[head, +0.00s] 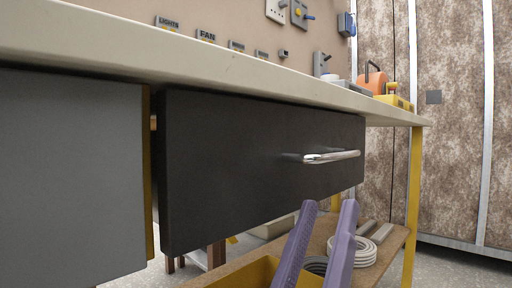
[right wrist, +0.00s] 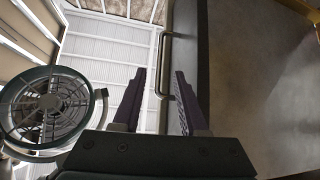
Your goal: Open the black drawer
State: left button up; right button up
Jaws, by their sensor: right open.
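The black drawer (head: 245,150) sits under the bench top, its front face standing in line beneath the edge. No opening into it shows. Its silver bar handle (head: 332,157) is on the right half of the front. My right gripper (head: 329,208) is open and empty, its two purple fingers pointing up just below the handle. In the right wrist view, the handle (right wrist: 161,65) shows as a dark bar in line with the gap between the fingers of my right gripper (right wrist: 160,85). I cannot tell the exact distance. My left gripper is not in view.
A grey panel (head: 70,180) is left of the drawer. A lower shelf (head: 385,254) holds a coiled hose (head: 345,250) and a yellow bin (head: 255,272). A yellow bench leg (head: 413,190) stands at right. A round fan (right wrist: 50,108) shows in the right wrist view.

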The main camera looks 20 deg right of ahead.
aim_at(339, 157)
jog(key=x, duration=0.7)
jog(key=shift+r, duration=0.4)
jog(key=shift+w+d+r, duration=0.2)
jog(key=shift+r, duration=0.15)
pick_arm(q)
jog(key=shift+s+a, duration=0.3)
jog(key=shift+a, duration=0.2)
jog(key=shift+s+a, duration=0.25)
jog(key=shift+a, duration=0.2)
pick_arm(e)
jog(key=shift+c, duration=0.8)
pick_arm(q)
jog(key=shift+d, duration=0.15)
pick_arm(e)
grip_shut()
